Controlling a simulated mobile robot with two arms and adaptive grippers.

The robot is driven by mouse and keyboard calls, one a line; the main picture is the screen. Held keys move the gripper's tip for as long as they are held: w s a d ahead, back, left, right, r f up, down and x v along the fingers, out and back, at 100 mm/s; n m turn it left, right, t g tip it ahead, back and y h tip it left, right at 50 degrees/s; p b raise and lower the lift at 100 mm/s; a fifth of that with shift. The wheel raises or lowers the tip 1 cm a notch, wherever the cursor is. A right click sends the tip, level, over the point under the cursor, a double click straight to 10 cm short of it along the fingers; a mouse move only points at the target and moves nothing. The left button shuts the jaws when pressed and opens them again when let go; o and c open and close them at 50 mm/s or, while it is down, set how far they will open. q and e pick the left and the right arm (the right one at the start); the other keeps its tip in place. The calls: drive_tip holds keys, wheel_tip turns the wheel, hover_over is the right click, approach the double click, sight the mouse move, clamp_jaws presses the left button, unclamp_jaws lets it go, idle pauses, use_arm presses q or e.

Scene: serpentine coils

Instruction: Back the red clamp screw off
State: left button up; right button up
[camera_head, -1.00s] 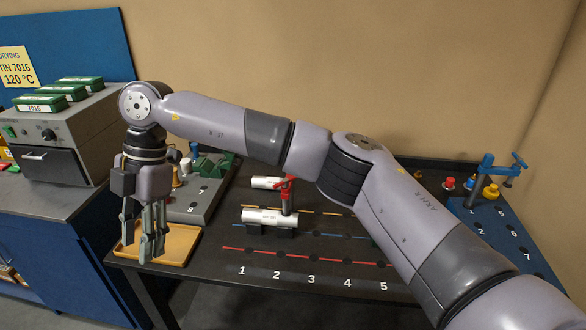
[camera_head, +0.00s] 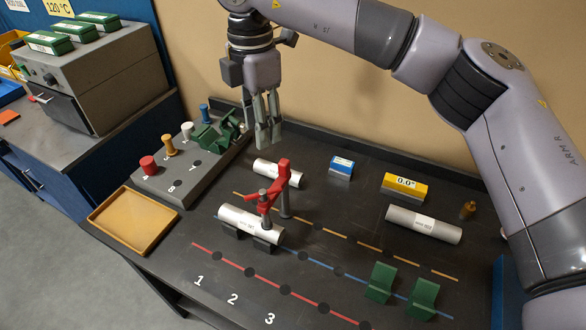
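The red clamp (camera_head: 284,175) stands on a grey post on the dark bench. Its arm reaches over a silver tube (camera_head: 238,219), and its screw (camera_head: 265,200), with a red handle, points down onto the tube. I cannot tell whether the tip touches the tube. The tube lies across black support blocks (camera_head: 232,230). My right gripper (camera_head: 264,138) hangs fingers down, above and behind the clamp, apart from it. Its fingers look spread and hold nothing. My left gripper is out of view.
A second silver tube (camera_head: 288,174) lies behind the clamp. A grey peg rack (camera_head: 174,189) and yellow tray (camera_head: 96,219) are left. The front is clear.

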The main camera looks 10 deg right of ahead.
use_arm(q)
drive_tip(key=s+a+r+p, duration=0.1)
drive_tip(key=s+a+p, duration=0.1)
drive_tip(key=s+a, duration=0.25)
use_arm(e)
drive_tip(key=p, duration=0.3)
hover_over(263, 191)
wheel_tip(263, 191, down, 13)
drive_tip(key=shift+d+r, duration=0.1)
drive_tip(key=shift+r, duration=0.1)
wheel_tip(263, 191, down, 4)
drive_tip(key=shift+r+p, duration=0.2)
drive_tip(key=shift+p, duration=0.45)
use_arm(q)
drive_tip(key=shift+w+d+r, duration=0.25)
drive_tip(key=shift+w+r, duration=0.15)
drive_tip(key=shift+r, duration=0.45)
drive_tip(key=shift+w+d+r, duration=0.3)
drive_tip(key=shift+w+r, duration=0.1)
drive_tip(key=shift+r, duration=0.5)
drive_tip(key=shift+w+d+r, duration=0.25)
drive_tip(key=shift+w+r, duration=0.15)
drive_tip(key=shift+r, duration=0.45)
use_arm(e)
drive_tip(key=shift+f, duration=0.5)
clamp_jaws()
